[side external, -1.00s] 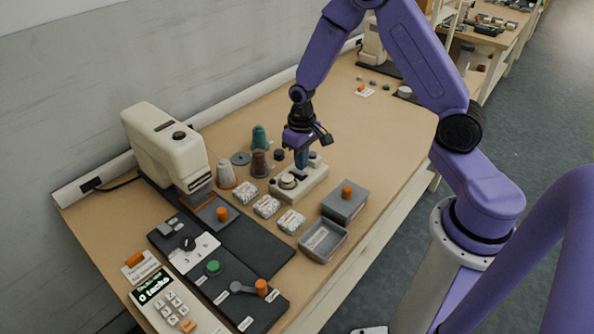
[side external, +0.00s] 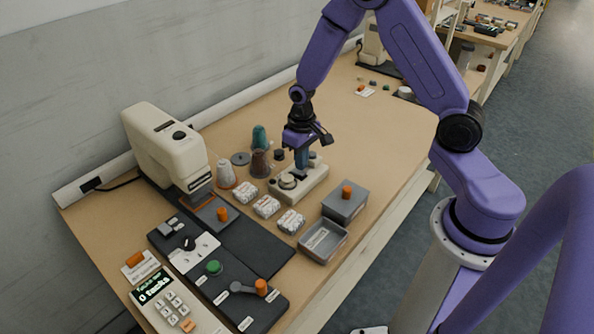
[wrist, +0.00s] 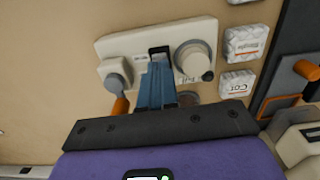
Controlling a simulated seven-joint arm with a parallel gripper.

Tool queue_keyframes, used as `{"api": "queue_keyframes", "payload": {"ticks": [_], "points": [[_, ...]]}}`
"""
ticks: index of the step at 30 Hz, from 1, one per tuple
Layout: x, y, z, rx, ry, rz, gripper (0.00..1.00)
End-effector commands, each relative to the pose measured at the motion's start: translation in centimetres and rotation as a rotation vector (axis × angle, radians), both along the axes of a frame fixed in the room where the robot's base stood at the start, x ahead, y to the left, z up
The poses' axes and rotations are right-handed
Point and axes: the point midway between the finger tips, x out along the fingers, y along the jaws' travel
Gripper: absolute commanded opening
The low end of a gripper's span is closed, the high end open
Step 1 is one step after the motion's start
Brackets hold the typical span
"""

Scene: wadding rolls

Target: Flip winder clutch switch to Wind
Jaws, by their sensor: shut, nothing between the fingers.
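The fingers hide part of the winder top.
Thread cones (side external: 259,163) stand behind the winder, near the cream sewing machine (side external: 160,150). White labelled packs (side external: 266,206) lie in front left. A grey open tray (side external: 323,256) and a grey box with an orange knob (side external: 347,190) are at right.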

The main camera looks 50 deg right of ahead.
Motion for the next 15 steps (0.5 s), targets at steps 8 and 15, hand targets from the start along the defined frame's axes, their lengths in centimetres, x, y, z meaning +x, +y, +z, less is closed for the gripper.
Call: {"api": "queue_keyframes", "payload": {"ticks": [8,15], "points": [[0.00,0.00,-0.14,0.000,0.000,0.000,0.00],[0.01,0.00,-0.45,0.000,0.000,0.000,0.00]]}}
